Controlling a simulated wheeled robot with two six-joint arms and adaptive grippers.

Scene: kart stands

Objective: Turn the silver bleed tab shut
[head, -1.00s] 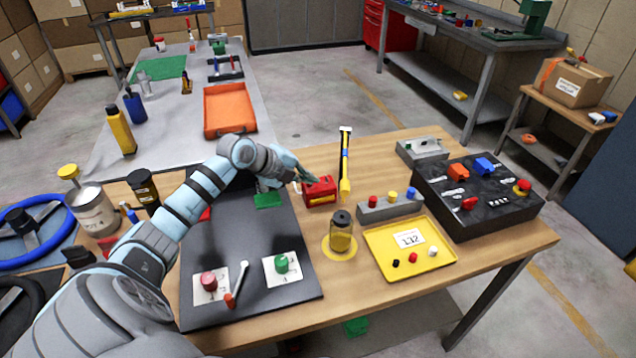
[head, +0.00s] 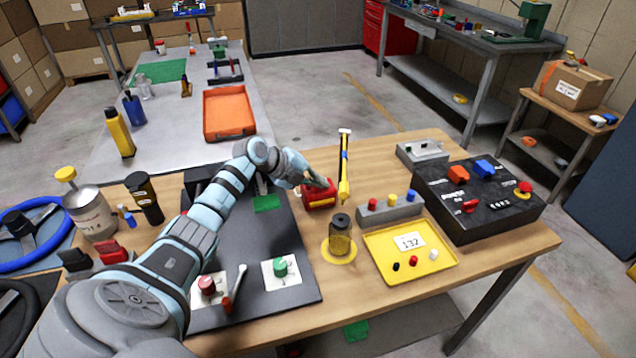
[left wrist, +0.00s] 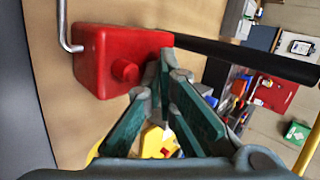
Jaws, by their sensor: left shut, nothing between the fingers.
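My left gripper (head: 324,183) is at the top of the red block in the head view. Its green-padded fingers (left wrist: 166,72) are shut and empty, close beside the block; contact is unclear. My right gripper is not in view.
A jar (head: 340,240), a grey block with coloured knobs (head: 390,209) and a yellow tray (head: 440,262) lie nearer the front. A black switch box (head: 500,222) is at the right.

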